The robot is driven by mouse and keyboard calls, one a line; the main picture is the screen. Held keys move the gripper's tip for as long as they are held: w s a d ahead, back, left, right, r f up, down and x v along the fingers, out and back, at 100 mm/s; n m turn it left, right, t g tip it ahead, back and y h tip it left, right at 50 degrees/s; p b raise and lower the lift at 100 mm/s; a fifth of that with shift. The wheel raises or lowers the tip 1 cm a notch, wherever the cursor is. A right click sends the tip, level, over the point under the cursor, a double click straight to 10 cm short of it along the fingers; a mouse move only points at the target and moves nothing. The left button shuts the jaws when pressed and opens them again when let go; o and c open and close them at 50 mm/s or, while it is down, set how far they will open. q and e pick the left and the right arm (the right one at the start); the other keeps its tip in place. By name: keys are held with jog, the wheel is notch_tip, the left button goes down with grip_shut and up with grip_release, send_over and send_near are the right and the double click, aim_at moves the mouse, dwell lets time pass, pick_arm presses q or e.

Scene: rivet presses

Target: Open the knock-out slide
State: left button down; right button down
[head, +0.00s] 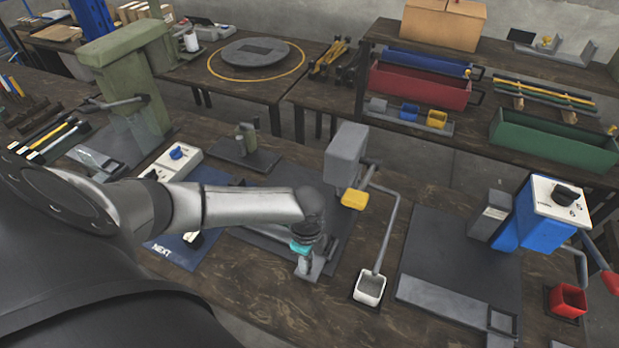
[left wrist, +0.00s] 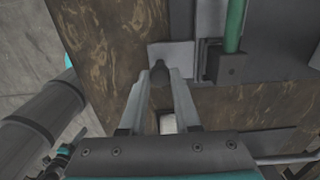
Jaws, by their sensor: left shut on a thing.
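The grey press (head: 346,155) stands mid-bench on a dark base plate, with a bent rod reaching down to a small white cup. At the plate's front edge is a light grey slide plate (left wrist: 172,52) with a dark knob (left wrist: 159,71), which I take to be the knock-out slide; its grey metal also shows in the head view (head: 312,268). My left gripper (head: 303,256) is down at this spot. In the left wrist view its fingertips (left wrist: 159,76) are shut on the dark knob. The fingers partly hide the knob. My right gripper is not in view.
The white cup (head: 370,287) stands close right of my left gripper. A blue press (head: 548,212) with a red cup (head: 567,300) stands farther right. A green press (head: 125,70) is at the left. A blue mat (head: 172,250) lies under my left arm.

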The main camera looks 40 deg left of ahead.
pick_arm(q)
jog(key=c, duration=0.6)
grip_release()
jog(key=shift+r, duration=0.1)
notch_tip(320, 180, up, 15)
jog(key=shift+r+p, duration=0.1)
jog(key=shift+p, duration=0.9)
